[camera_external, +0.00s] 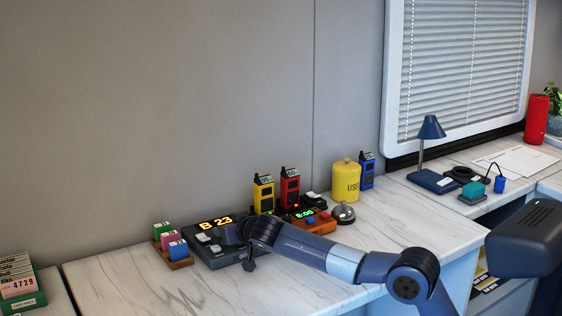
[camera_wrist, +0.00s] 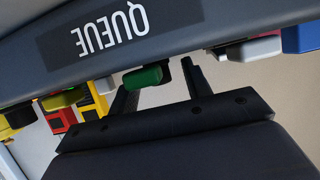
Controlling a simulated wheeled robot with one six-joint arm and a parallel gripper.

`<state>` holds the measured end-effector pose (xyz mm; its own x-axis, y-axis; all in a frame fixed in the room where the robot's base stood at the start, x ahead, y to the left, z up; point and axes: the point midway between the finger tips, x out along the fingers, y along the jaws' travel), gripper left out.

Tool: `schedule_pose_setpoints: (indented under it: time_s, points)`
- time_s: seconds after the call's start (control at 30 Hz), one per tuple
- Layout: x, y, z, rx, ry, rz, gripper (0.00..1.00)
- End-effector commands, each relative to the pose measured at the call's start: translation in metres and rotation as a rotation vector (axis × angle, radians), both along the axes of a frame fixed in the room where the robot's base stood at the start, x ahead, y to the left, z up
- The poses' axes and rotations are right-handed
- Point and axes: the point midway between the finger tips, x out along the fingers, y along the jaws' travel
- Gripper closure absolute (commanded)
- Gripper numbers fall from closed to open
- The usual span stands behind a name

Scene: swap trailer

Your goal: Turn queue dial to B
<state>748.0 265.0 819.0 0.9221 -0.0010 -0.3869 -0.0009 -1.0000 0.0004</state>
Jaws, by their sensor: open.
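The queue console (camera_external: 226,259) is a dark box on the counter with a lit display (camera_external: 215,224) reading "B 23". My gripper (camera_external: 250,262) is at its right end, and my wrist hides that part of the console. In the wrist view the console front shows a QUEUE label (camera_wrist: 97,32), upside down. My gripper (camera_wrist: 158,79) is open there, with a green knob-like part (camera_wrist: 147,76) between its two fingers. I cannot tell whether the fingers touch it. No dial letters or pointer can be read.
A card holder (camera_external: 178,264) with coloured cards stands left of the console. An orange-brown clock box (camera_external: 312,222), a silver bell (camera_external: 343,213), yellow (camera_external: 263,195) and red radios (camera_external: 290,190) and a yellow canister (camera_external: 345,181) stand to the right. The counter front is clear.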

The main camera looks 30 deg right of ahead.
Motion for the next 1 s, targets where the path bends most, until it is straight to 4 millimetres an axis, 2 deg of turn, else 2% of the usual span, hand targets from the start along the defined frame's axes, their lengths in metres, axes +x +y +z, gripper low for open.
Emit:
schedule_pose_setpoints:
  time_s: [0.27,0.7,0.83,1.0]
  points:
    - [-0.008,0.0,0.006,0.0,-0.003,0.001,0.54]
    - [-0.075,0.001,0.033,0.001,-0.002,0.003,0.54]
    - [-0.09,0.001,0.039,0.0,-0.001,0.002,0.54]
    - [-0.1,0.001,0.042,0.0,-0.001,0.001,0.54]
